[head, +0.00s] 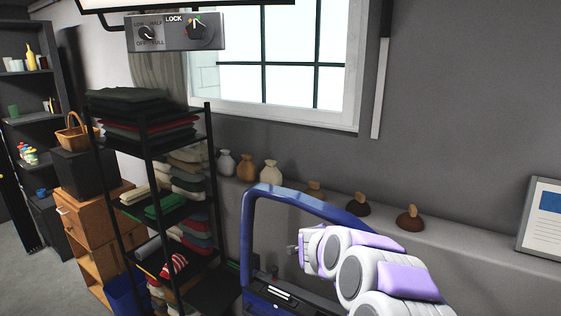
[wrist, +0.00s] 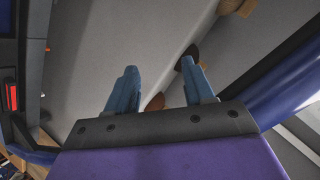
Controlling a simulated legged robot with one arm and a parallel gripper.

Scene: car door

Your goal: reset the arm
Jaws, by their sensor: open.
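My gripper (wrist: 158,85) shows in the wrist view with its two blue-grey fingers spread apart and nothing held between them. In the head view my white and purple arm reaches up from the lower right, and the gripper end (head: 296,249) is small, pointing left inside the car door's window frame. The blue car door (head: 247,225) stands at the lower middle of the head view, its lower part cut off by the picture's edge. In the wrist view its blue frame (wrist: 285,85) runs along the right side. I cannot tell whether my gripper touches the door.
A black shelf rack (head: 148,150) with folded cloths stands left of the door. A ledge (head: 335,197) along the wall bears several sacks and dark mounds. A control panel (head: 175,32) marked LOCK hangs at the top. A framed sheet (head: 545,215) leans at the right.

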